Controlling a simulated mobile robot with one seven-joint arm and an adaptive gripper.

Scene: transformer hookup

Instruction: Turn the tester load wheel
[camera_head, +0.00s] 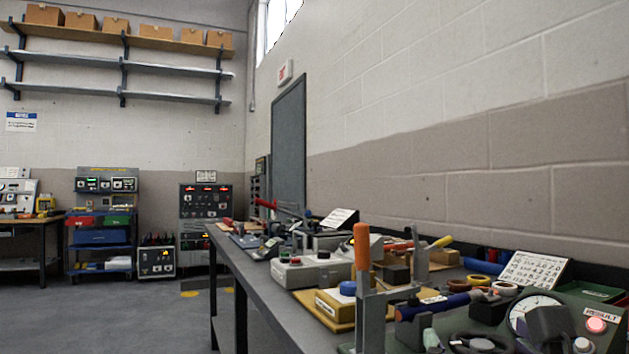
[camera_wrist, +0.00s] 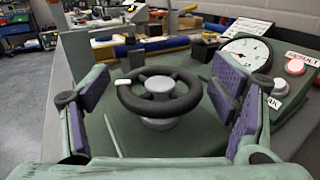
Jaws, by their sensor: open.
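The tester load wheel (camera_wrist: 187,102) is a black ring with spokes and a grey hub, standing on a grey post on the green tester panel (camera_wrist: 135,145). A white mark sits on the left of its rim. In the wrist view my gripper (camera_wrist: 164,88) is open, its purple-padded green fingers on either side of the wheel. Gaps show between pads and rim, with nothing held. Part of a dark ring, probably the wheel, shows at the bottom of the head view. A round white gauge (camera_wrist: 246,54) stands right of the wheel; it also shows in the head view (camera_head: 534,309).
A pink RESULT lamp (camera_head: 596,325) and a second button (camera_head: 583,345) sit right of the gauge. A dark block (camera_wrist: 205,47) stands behind the wheel near the right finger. Blue tools, an orange-handled tool (camera_head: 361,245) and a number card (camera_head: 535,269) crowd the bench.

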